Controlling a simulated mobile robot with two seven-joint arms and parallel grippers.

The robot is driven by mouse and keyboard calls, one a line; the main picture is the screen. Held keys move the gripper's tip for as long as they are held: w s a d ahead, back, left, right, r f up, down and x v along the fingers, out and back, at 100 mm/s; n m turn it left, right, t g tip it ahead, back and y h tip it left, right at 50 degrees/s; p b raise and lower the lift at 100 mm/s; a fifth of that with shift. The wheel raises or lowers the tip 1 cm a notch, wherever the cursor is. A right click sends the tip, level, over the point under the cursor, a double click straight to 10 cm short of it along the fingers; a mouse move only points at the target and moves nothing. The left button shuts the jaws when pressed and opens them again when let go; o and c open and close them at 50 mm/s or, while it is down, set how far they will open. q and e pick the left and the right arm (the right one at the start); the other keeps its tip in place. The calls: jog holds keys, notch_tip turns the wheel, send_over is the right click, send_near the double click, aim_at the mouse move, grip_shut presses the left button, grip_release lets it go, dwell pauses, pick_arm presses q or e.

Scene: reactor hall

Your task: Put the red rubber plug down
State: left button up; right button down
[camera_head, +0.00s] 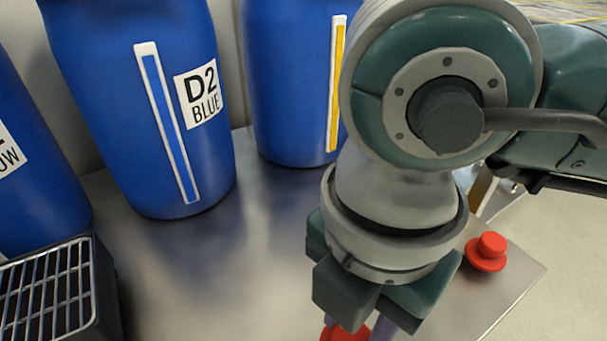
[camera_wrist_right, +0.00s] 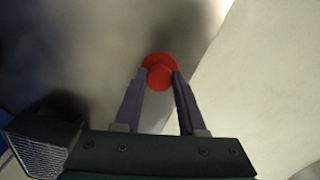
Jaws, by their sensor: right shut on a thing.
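A red rubber plug (camera_head: 343,334) shows at the bottom edge of the head view, partly hidden by my right gripper (camera_head: 364,332). In the right wrist view the plug (camera_wrist_right: 160,73) sits between the two fingertips of my right gripper (camera_wrist_right: 160,80), which is shut on it. I cannot tell whether the plug touches the steel table top (camera_head: 230,265). A second red plug (camera_head: 487,252) stands on the table to the right of the gripper, apart from it. My left gripper is not in view.
Blue drums stand along the back, one labelled D2 BLUE (camera_head: 150,110), another with a yellow stripe (camera_head: 290,80), a third at the left edge (camera_head: 30,190). A dark box with a wire grille (camera_head: 95,290) is at lower left. The table's middle is clear; its right edge is close.

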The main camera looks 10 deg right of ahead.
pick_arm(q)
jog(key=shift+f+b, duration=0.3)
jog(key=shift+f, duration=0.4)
pick_arm(e)
jog(key=shift+f, duration=1.25)
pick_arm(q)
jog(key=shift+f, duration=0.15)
pick_arm(e)
jog(key=shift+f, duration=0.2)
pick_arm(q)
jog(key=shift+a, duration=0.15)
pick_arm(e)
jog(key=shift+c, duration=2.4)
grip_release()
jog(key=shift+r, duration=0.1)
pick_arm(q)
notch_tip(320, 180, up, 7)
jog(key=p, duration=0.7)
pick_arm(e)
notch_tip(320, 180, up, 12)
jog(key=shift+r, duration=0.15)
